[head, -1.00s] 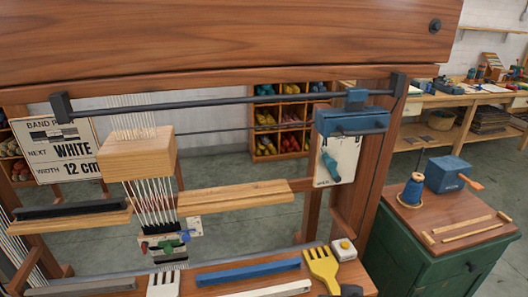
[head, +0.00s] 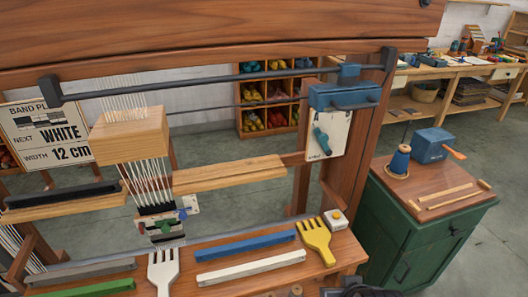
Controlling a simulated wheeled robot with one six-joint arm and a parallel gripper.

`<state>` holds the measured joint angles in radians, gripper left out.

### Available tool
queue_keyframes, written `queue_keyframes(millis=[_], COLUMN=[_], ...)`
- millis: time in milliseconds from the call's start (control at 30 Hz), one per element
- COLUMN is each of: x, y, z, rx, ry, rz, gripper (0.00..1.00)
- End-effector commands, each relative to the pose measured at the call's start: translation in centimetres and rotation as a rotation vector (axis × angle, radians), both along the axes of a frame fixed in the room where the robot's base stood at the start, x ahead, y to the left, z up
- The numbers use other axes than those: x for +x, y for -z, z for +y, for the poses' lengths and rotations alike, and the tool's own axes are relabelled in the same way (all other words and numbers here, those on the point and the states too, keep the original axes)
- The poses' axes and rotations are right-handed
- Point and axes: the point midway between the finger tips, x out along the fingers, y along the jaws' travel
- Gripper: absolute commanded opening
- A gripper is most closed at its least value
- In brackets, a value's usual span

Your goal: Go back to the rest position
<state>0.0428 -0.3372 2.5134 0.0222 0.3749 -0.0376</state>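My gripper does not show clearly in the head view; only a dark shape is cut off at the bottom edge, right of centre, and I cannot tell what part it is. The wooden loom stands in front of me with its thick top beam (head: 200,35). White warp threads pass through a wooden block (head: 130,135) to a short patterned band (head: 163,228). On the loom's bench (head: 335,258) lie a white fork-shaped comb (head: 163,273), a yellow one (head: 317,238), a blue bar (head: 245,245), a white bar (head: 250,268) and a green bar (head: 80,291).
A green cabinet (head: 415,235) at right bears a blue bobbin (head: 399,162) and a blue box (head: 433,145). A cubby shelf of skeins (head: 267,100) and a workbench (head: 460,75) stand behind. Grey floor is open between loom and cabinet. A sign (head: 45,135) reads WHITE, 12 cm.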

Motion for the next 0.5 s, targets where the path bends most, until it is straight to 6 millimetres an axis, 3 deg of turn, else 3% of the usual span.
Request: queue_keyframes(millis=[133, 500], x=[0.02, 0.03], y=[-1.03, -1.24], z=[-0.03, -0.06], rx=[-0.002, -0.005], ry=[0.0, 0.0], rz=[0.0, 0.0], gripper=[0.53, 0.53])
